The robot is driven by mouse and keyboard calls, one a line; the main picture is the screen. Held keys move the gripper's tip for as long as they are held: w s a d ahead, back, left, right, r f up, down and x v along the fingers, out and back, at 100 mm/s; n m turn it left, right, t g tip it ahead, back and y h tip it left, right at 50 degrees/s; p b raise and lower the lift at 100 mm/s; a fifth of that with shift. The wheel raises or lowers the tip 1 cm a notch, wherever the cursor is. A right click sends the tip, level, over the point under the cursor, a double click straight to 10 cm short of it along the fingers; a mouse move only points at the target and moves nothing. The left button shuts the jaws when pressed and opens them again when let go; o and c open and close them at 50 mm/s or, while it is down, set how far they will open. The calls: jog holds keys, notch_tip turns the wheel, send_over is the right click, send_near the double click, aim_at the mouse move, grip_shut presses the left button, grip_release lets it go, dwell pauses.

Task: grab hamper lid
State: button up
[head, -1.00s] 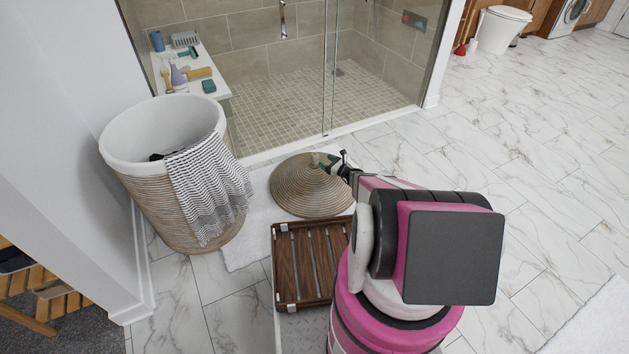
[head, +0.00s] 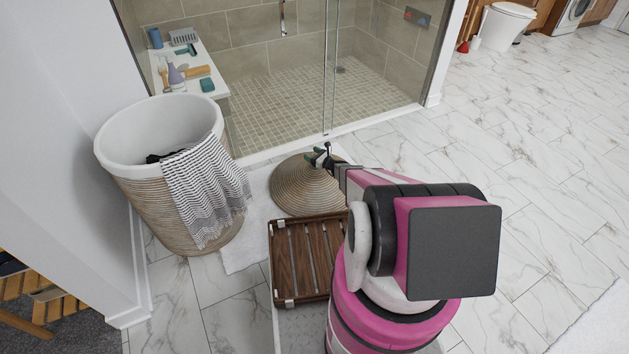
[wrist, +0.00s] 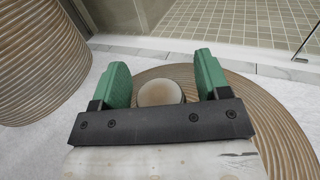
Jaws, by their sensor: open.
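The hamper lid (head: 303,193) is a round, tan, ribbed woven disc. It lies on a white mat on the floor, right of the hamper. In the wrist view the lid (wrist: 285,125) fills the lower right, and its round pale knob (wrist: 160,92) shows between my fingers. My gripper (head: 318,157) is over the lid with its green fingers apart. The wrist view also shows my gripper (wrist: 160,80) open, one finger on each side of the knob. I cannot tell whether either finger touches it. The hamper (head: 165,205) stands open, with a striped towel (head: 205,190) over its rim.
A slatted wooden rack (head: 305,258) lies just in front of the lid. The glass shower door (head: 330,80) and its sill are behind the lid. A shower bench (head: 215,85) holds bottles and brushes. Marble floor (head: 540,200) is clear to the right.

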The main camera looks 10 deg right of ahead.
grip_shut()
jog(key=shift+r, duration=0.1)
